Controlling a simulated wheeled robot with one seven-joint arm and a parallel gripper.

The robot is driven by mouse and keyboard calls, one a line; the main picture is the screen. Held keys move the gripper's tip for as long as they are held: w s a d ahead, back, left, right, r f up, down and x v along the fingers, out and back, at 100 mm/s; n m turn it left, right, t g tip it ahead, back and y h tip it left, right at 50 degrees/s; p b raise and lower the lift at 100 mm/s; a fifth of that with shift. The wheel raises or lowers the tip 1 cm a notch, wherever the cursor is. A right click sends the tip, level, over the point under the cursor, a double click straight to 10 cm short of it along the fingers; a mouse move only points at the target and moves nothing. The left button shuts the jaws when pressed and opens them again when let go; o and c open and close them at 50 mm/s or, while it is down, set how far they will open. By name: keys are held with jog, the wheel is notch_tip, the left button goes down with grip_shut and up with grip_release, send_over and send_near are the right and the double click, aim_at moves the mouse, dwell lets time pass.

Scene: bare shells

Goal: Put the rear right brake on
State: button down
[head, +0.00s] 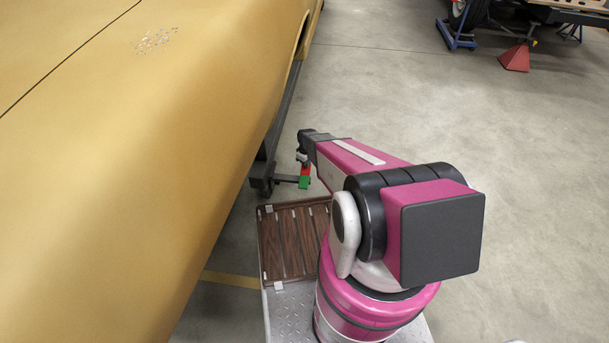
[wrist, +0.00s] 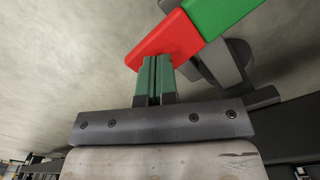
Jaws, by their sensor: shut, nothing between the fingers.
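The brake pedal is a bar with a red part and a green part. In the head view its green part (head: 304,183) shows low beside the dark stand frame (head: 263,172) under the gold car shell (head: 190,120). In the wrist view the red part (wrist: 168,45) is right at my fingertips and the green part (wrist: 222,12) runs off to the upper right. My gripper (wrist: 155,60) is shut and empty, its green fingers pressed together. The fingertips overlap the near edge of the red part; I cannot tell whether they touch it. In the head view my arm hides most of the fingers.
The gold shell fills the left side, close to my arm. A dark beam (head: 287,100) runs along below it. A red pyramid-shaped block (head: 515,58) and a blue stand (head: 455,37) with a wheel stand far off at the upper right.

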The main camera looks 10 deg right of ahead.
jog(key=shift+f, duration=0.8)
dwell(0.4)
jog(key=shift+r, duration=3.55)
jog(key=s+r+m, duration=0.4)
jog(key=s+r, duration=0.6)
jog(key=r, duration=0.4)
jog(key=s+r+m, duration=0.4)
jog(key=s+r, duration=0.7)
jog(key=r, duration=0.3)
jog(key=shift+s, duration=0.15)
jog(key=shift+s, duration=0.1)
